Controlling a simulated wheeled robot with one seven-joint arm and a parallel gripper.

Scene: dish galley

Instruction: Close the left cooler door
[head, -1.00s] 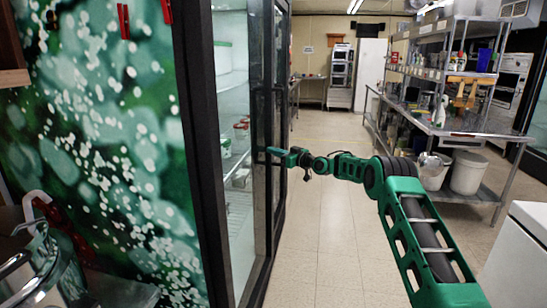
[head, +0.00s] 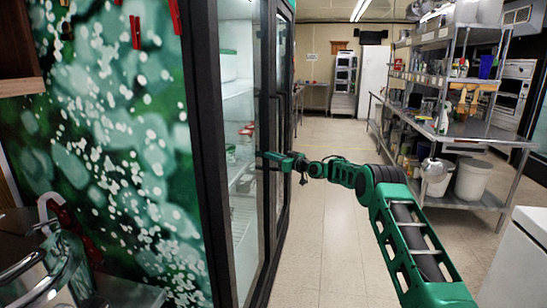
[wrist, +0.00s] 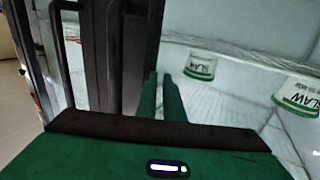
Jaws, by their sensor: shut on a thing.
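The left cooler door (head: 265,90) is a dark-framed glass door on the tall black cooler. In the head view, lit white shelves show to the left of its frame. My gripper (head: 270,156) is at the dark upright frame of this door, at mid height. In the wrist view my gripper (wrist: 160,92) has its two green fingers close together beside a dark upright frame (wrist: 120,60), shut on part of the door. The exact part held is hidden. Slaw tubs (wrist: 201,65) stand on the shelf inside.
A steel shelf rack (head: 455,140) with bins stands to the right. A white cabinet (head: 515,255) is at the near right. The tiled floor (head: 335,225) between is clear. A green patterned panel (head: 100,150) borders the cooler at left.

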